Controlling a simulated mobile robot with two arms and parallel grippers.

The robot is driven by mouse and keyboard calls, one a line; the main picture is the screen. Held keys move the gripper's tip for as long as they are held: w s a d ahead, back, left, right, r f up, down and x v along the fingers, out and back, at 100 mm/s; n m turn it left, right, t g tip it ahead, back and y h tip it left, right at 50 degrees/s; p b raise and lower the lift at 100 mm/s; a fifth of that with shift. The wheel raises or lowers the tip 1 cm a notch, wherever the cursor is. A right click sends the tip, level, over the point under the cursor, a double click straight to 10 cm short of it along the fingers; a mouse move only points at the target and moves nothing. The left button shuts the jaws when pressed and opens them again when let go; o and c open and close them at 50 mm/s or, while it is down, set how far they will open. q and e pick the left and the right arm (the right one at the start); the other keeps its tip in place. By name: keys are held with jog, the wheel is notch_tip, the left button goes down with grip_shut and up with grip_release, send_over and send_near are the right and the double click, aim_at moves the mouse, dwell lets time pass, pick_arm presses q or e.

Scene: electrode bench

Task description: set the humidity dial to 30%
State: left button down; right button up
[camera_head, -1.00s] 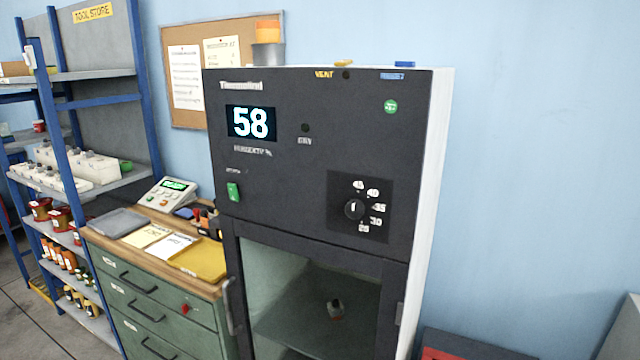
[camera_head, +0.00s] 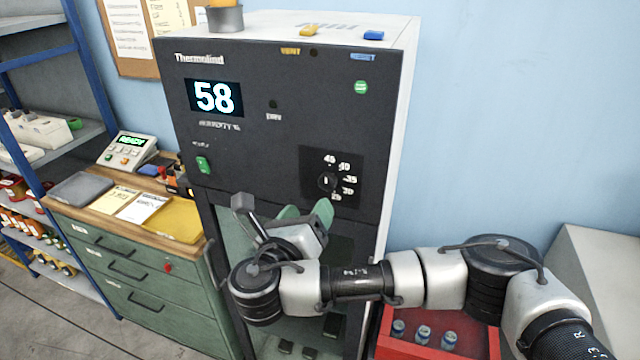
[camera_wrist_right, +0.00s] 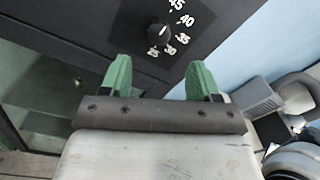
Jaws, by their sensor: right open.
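The humidity dial (camera_head: 327,181) is a small black knob with a white mark on the dark front panel of the cabinet (camera_head: 250,160). Numbers from 25 to 45 curve around its right side. The mark looks roughly upright, but its exact setting is too small to read. The dial also shows at the top of the right wrist view (camera_wrist_right: 158,35). The humidity display (camera_head: 214,97) reads 58. My right gripper (camera_head: 306,212) is open, its green fingers just below the dial and apart from it. In the right wrist view the fingers (camera_wrist_right: 158,78) are spread and empty.
A green switch (camera_head: 203,165) sits at the panel's left. Yellow (camera_head: 309,31) and blue (camera_head: 374,35) pieces sit on the cabinet's top edge. A green drawer unit (camera_head: 130,275) is at left.

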aim_at(326, 184)
jog(key=p+x, duration=0.3)
jog(key=x, duration=0.4)
jog(key=shift+w, duration=0.25)
jog(key=shift+w+d, duration=0.25)
jog(key=shift+w, duration=0.25)
jog(key=shift+f, duration=0.1)
jog(key=c, duration=0.9)
